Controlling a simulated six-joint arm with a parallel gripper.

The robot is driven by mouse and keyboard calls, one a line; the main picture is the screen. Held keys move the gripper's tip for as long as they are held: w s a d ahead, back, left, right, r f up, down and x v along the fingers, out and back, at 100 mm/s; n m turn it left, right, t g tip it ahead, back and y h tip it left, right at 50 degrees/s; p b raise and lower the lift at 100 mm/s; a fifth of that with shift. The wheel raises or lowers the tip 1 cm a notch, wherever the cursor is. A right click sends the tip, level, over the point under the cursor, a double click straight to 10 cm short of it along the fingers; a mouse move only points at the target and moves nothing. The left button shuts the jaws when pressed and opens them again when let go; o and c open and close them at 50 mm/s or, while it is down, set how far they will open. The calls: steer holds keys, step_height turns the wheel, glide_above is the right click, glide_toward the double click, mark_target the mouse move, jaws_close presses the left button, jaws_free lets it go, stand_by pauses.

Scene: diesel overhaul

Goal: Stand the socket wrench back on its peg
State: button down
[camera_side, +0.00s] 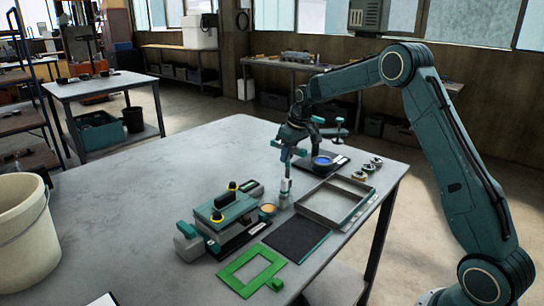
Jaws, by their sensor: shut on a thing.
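My gripper (287,174) points down over the middle of the grey workbench and is shut on a slim, pale metal piece. This piece looks like the socket wrench (286,188); it is small in the picture and appears upright. Its lower end is close to the bench top, between the green fixture and the metal tray. I cannot tell whether it touches anything below. The peg cannot be made out for certain.
A green fixture with yellow-ringed knobs (228,210) stands left of my gripper. A metal tray (318,219), a black mat (297,239) and a green frame (234,268) lie nearby. A dark plate with a blue disc (322,161) lies behind.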

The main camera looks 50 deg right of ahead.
steer(key=shift+f, duration=0.85)
steer(key=c, duration=0.7)
jaws_free()
steer(key=shift+r, duration=4.5)
